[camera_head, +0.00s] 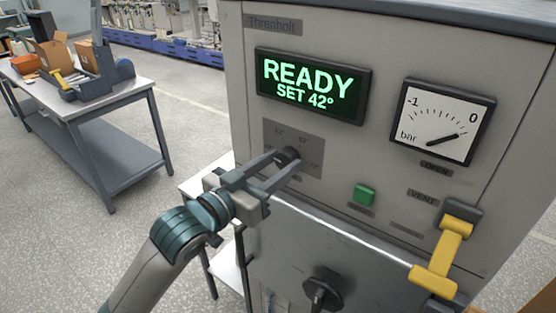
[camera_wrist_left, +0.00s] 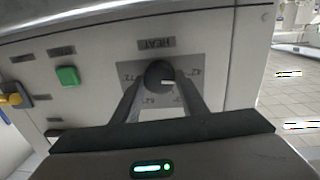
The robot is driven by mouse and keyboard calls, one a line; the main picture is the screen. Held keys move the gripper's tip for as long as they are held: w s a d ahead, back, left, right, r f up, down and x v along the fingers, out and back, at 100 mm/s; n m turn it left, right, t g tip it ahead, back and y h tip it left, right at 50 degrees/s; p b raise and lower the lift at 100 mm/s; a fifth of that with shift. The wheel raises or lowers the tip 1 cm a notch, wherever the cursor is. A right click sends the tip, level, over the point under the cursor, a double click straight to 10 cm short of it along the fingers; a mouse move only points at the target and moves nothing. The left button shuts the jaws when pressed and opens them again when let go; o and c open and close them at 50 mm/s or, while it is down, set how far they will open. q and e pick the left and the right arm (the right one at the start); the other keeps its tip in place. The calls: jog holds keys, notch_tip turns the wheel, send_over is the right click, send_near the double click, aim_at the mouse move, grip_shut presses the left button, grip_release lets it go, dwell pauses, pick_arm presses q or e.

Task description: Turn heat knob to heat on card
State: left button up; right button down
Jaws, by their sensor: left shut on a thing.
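The heat knob (camera_head: 288,155) is a small dark round knob on a grey plate (camera_head: 311,134) on the front of the grey machine. My left gripper (camera_head: 286,161) is shut on it, one finger on each side. In the left wrist view the knob (camera_wrist_left: 157,72) sits between the two fingers (camera_wrist_left: 162,98), near a HEAT label (camera_wrist_left: 155,43). Its white pointer mark points right in that view. The marks around it are too small to read surely. The display (camera_head: 312,85) reads READY, SET 42°. I see no card. My right gripper is not in view.
A green button (camera_head: 364,195), a bar gauge (camera_head: 441,121) and a yellow vent handle (camera_head: 446,252) are to the right of the knob. A black knob (camera_head: 322,294) is below. A grey table (camera_head: 118,90) with boxes stands at the back left.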

pick_arm(q)
jog(key=m+p, duration=0.3)
jog(key=m, duration=0.2)
jog(key=shift+r+p, duration=0.2)
jog(key=shift+p, duration=0.2)
jog(key=m+p, duration=0.2)
jog(key=m, duration=0.1)
jog(key=shift+s+d, duration=0.1)
jog(key=shift+f+m+y+p, duration=0.15)
jog(key=shift+m+y+p, duration=0.25)
jog(key=shift+m, duration=0.4)
jog(key=o, duration=1)
jog(key=shift+o, duration=0.2)
